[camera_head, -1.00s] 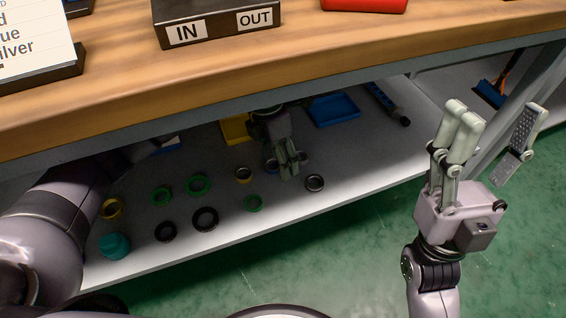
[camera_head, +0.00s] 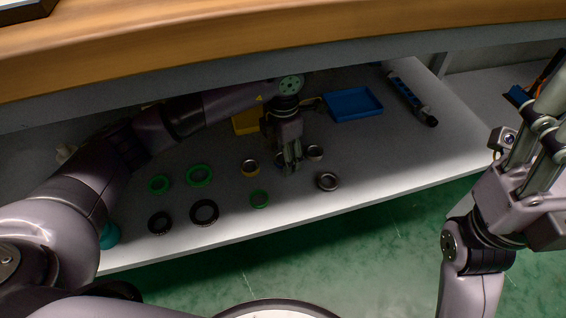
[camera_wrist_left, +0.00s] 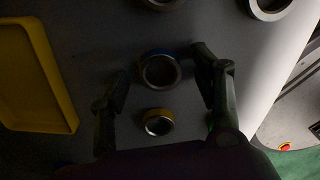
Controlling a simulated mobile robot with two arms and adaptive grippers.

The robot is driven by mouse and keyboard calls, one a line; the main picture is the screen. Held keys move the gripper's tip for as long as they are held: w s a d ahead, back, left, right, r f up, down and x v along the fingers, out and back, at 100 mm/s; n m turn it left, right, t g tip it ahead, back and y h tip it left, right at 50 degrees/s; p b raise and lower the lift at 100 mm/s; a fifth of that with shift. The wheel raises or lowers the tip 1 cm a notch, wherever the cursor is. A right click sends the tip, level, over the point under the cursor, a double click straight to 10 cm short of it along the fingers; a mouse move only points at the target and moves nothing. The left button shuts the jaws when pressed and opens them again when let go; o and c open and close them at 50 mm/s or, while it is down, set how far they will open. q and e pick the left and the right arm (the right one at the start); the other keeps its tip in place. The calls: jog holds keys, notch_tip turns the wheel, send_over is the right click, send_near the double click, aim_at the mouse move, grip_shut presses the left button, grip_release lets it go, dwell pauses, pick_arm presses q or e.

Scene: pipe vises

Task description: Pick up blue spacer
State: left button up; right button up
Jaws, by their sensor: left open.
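The blue spacer (camera_head: 279,160), a small ring with a blue rim, lies on the lower shelf, partly hidden by my left gripper (camera_head: 291,164) in the head view. In the left wrist view the blue spacer (camera_wrist_left: 143,66) lies between the spread fingers of my left gripper (camera_wrist_left: 158,68), with a gap on both sides. The left gripper points down, open and empty. My right gripper (camera_head: 543,120) is at the right edge of the head view, partly cut off, away from the shelf; its finger opening is unclear.
A yellow ring (camera_head: 250,162) lies beside the spacer, with grey rings (camera_head: 327,174) to the right. Green (camera_head: 199,166) and black rings (camera_head: 204,201) lie left. Yellow (camera_head: 247,121) and blue trays (camera_head: 352,104) stand behind. The workbench edge (camera_head: 280,40) overhangs the shelf.

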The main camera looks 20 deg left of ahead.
pick_arm(q)
jog(key=shift+c, duration=0.5)
jog(key=c, duration=1.1)
